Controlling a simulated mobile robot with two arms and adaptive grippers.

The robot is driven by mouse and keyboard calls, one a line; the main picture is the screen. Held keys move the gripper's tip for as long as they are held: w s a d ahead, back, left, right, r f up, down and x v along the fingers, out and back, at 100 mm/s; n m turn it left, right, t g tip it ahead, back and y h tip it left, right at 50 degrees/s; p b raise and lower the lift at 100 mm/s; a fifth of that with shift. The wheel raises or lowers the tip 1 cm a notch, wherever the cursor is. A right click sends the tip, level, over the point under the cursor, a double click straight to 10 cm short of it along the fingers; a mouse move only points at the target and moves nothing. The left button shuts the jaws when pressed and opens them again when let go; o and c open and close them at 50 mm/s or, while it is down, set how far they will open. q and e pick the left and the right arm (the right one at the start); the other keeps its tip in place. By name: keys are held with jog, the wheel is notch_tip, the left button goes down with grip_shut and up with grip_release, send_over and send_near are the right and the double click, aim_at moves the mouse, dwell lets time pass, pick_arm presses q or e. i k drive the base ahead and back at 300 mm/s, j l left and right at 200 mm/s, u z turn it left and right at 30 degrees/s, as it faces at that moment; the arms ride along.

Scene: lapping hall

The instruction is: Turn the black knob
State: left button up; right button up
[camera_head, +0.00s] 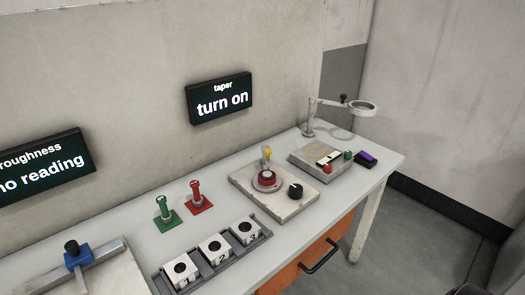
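A small round black knob (296,190) sits on the front right part of a pale stone-like plate (292,208) on the bench. On the same plate, to the left of the knob, is a red and grey round fixture (267,180) with a yellow-topped piece (267,153) behind it. The wall display above reads "taper" and "turn on" (221,99). Neither of my grippers shows in the head view, and nothing touches the knob.
Left of the plate stand a red post (197,197) and a green post (164,214). A numbered block rack (222,268) lies in front. A device with red and green buttons (320,159) and a magnifier arm (311,119) stand at right. An orange drawer (284,279) is below.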

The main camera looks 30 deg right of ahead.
aim_at(295, 192)
jog(key=k+z, duration=0.15)
jog(key=z, duration=1.05)
jog(key=i+l+z, duration=0.1)
jog(key=l+z, duration=0.15)
jog(key=l, duration=0.1)
